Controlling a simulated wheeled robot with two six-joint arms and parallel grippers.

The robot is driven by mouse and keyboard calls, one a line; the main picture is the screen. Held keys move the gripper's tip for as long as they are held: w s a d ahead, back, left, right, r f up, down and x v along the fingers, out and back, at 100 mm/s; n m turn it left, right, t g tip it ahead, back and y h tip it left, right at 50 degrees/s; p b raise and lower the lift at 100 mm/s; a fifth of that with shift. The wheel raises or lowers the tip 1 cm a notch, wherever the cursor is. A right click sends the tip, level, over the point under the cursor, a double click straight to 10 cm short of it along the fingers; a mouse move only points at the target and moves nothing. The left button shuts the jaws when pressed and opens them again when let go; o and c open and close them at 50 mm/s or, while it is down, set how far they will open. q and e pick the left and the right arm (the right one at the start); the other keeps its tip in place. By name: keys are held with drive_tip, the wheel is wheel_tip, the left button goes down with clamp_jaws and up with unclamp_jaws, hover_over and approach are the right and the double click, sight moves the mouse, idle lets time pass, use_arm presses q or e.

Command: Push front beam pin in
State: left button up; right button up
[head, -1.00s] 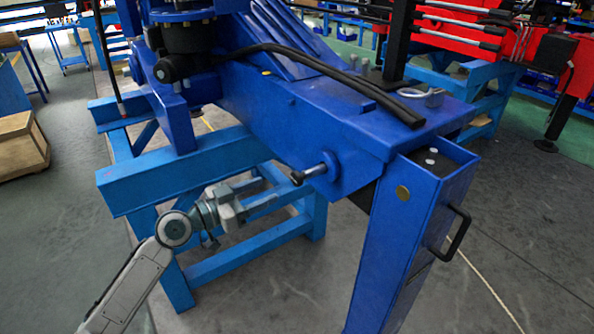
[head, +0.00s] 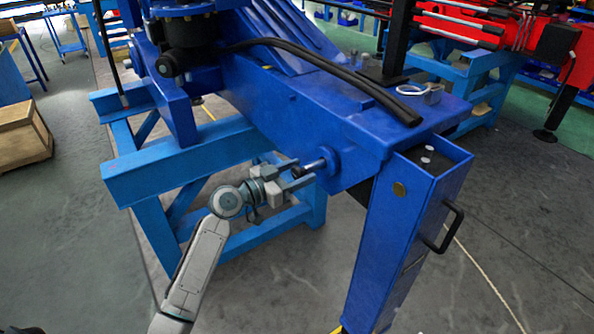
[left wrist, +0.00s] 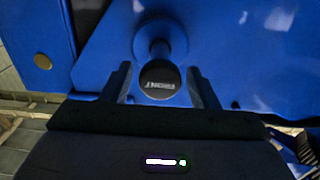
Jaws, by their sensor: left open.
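The front beam pin (head: 311,166) sticks out sideways from a round boss on the side of the blue beam (head: 300,120). In the left wrist view the pin's dark round end (left wrist: 159,80) carries the word FRONT, and a length of shaft shows between this end and the beam. My left gripper (head: 303,175) is open at the pin. In the left wrist view its two fingers (left wrist: 160,88) stand on either side of the pin end, with gaps visible on both sides. My right gripper is not in view.
A blue leg box (head: 400,240) with a black handle (head: 452,228) hangs at the beam's right end. A light-blue stand (head: 180,165) supports the beam behind my left arm. A wooden crate (head: 22,140) stands at far left. Grey floor lies open in front.

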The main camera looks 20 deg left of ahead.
sight(306, 169)
use_arm(q)
drive_tip(key=shift+c, duration=0.2)
